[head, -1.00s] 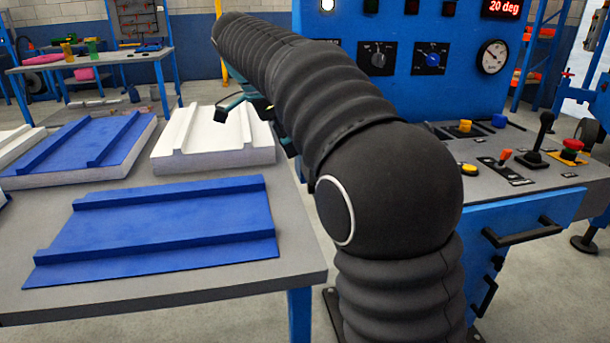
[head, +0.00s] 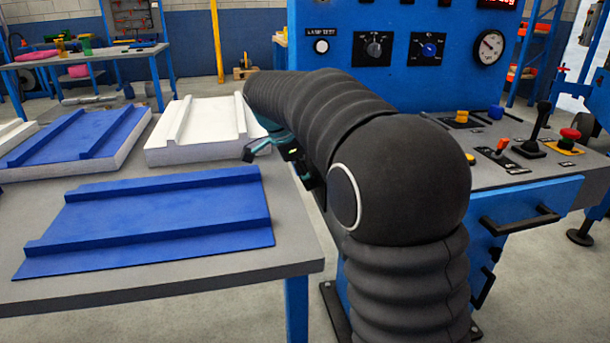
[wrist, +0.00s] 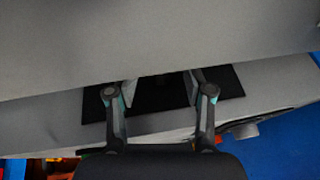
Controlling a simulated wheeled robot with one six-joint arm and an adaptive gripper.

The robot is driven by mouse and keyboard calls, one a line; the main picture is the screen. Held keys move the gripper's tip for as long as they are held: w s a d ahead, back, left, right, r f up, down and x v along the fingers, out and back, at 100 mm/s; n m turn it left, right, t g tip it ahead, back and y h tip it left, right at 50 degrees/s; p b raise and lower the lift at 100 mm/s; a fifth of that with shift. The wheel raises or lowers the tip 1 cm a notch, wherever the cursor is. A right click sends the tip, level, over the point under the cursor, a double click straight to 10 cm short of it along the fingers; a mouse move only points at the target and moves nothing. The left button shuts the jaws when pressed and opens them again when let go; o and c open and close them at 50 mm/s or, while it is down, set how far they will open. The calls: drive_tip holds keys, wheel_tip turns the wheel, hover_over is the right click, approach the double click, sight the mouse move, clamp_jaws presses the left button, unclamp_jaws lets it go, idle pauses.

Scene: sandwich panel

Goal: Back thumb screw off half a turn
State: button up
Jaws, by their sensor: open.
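I cannot make out a thumb screw for certain in either view. In the head view my gripper (head: 268,148) shows in part beside the white panel, with its teal fingers partly hidden behind my own arm. In the wrist view my gripper (wrist: 160,92) has its two fingers apart, with nothing visibly held. Beyond the fingertips is a black plate (wrist: 150,98) on a grey surface, partly covered by a large grey face (wrist: 140,45). A small dark shape and a pale strip show near the right finger, too unclear to name.
A table (head: 200,285) on the left bears a blue ribbed sheet (head: 150,215), a white panel (head: 200,150) and a blue-topped panel (head: 75,140). A blue control cabinet (head: 345,75) with a joystick (head: 541,120) and red button (head: 570,134) stands right.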

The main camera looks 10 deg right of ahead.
drive_tip(key=shift+f, duration=0.1)
clamp_jaws()
drive_tip(key=shift+r+p, duration=0.2)
drive_tip(key=shift+p, duration=0.35)
drive_tip(key=shift+w+g+p, duration=0.1)
drive_tip(key=shift+g+p, duration=0.2)
drive_tip(key=shift+p, duration=0.15)
drive_tip(key=shift+w+g+p, duration=0.1)
drive_tip(key=shift+g+p, duration=0.5)
drive_tip(key=shift+p, duration=0.35)
drive_tip(key=shift+w+f+n+g, duration=0.2)
drive_tip(key=shift+n+g, duration=0.2)
drive_tip(key=shift+g, duration=0.5)
drive_tip(key=shift+w+g, duration=0.1)
drive_tip(key=shift+g, duration=1)
drive_tip(key=shift+n, duration=0.3)
